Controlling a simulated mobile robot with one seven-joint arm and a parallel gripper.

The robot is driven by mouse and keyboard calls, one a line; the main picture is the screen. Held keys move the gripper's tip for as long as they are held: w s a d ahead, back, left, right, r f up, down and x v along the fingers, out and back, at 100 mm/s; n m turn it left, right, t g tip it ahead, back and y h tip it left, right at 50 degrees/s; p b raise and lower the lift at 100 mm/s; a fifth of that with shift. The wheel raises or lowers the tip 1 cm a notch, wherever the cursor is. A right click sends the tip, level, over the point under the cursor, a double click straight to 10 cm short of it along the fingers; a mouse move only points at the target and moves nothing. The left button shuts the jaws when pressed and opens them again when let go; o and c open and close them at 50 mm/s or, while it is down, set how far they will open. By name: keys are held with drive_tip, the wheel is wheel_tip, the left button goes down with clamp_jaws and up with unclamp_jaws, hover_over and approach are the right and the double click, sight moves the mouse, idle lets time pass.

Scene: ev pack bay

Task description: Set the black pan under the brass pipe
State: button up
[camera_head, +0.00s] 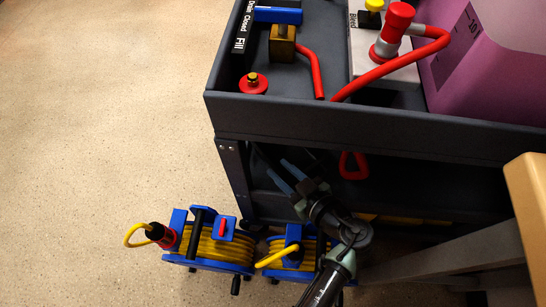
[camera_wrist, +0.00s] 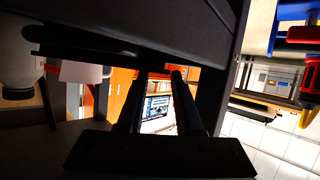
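My gripper (camera_head: 278,168) reaches in under the dark top tray of a cart, at the front left of its shadowed lower level. Its two fingers are apart, with nothing seen between them. In the wrist view, the gripper (camera_wrist: 159,78) also shows as two dark fingers with a gap, and a bright screen far beyond it. A brass block (camera_head: 282,46) with a blue lever and a red tube stands on the top tray; I cannot tell whether it belongs to the brass pipe. No brass pipe and no black pan can be made out; the lower level is very dark.
The cart's front wall (camera_head: 370,130) overhangs my gripper. Two blue cable reels with yellow cable, one a left reel (camera_head: 225,250), stand on the floor by my arm. A purple container (camera_head: 490,65) is above. The left floor is clear.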

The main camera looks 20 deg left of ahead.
drive_tip(key=p+v, duration=0.2)
drive_tip(key=v, duration=0.5)
drive_tip(key=shift+s+d+r+p, duration=0.1)
drive_tip(key=shift+d+p, duration=0.05)
drive_tip(key=shift+p, duration=0.15)
